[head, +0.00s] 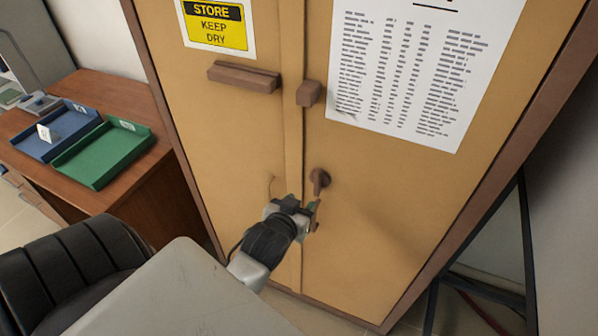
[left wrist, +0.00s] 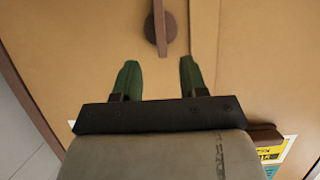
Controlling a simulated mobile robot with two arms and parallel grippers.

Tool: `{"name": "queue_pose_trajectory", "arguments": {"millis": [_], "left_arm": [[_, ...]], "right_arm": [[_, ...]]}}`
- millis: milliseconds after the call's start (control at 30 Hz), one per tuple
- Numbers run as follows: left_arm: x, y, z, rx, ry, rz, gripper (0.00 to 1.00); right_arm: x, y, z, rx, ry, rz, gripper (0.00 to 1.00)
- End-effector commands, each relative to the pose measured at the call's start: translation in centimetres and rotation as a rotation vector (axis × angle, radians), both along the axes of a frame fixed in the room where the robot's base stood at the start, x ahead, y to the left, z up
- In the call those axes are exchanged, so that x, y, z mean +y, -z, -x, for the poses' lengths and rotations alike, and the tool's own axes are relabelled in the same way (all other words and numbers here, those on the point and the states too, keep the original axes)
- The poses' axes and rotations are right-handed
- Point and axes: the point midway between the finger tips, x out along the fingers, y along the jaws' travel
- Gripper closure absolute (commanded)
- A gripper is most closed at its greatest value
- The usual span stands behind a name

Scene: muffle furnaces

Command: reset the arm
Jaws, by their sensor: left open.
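My left arm reaches up from the bottom of the head view, and its gripper (head: 309,208) is close in front of a tan two-door cabinet (head: 375,200). In the left wrist view the left gripper (left wrist: 157,75) has its two green fingers apart with nothing between them. A dark brown knob with a lever (head: 319,180) is on the right door, just above the gripper in the head view. The knob also shows in the left wrist view (left wrist: 160,27), beyond the fingertips and apart from them. My right gripper is not in view.
A brown desk (head: 160,195) stands left with a blue tray (head: 50,140) and a green tray (head: 100,160). A black chair (head: 75,260) is at lower left. A dark metal frame (head: 480,240) stands right of the cabinet. A brown handle bar (head: 243,76) juts from the left door.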

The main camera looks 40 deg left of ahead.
Motion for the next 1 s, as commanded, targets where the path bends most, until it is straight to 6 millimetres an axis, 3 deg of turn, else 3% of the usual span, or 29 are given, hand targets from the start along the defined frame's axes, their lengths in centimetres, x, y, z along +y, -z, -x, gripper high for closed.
{"name": "queue_pose_trajectory", "arguments": {"millis": [533,633,767,867,1000], "left_arm": [[0.0,0.1,0.0,0.001,0.0,0.0,0.57],[-0.2,1.4,-0.1,0.022,0.008,0.002,0.57],[-1.3,7.1,0.0,0.113,0.046,0.013,0.57],[-2.8,14.2,1.0,0.226,0.093,0.024,0.57],[-4.9,24.3,4.2,0.396,0.162,0.037,0.57]], "right_arm": [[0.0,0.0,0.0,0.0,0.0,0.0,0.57],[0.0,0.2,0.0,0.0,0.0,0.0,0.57],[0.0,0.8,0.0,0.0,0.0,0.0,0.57],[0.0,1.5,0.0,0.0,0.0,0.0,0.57],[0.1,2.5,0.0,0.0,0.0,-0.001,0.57]]}}
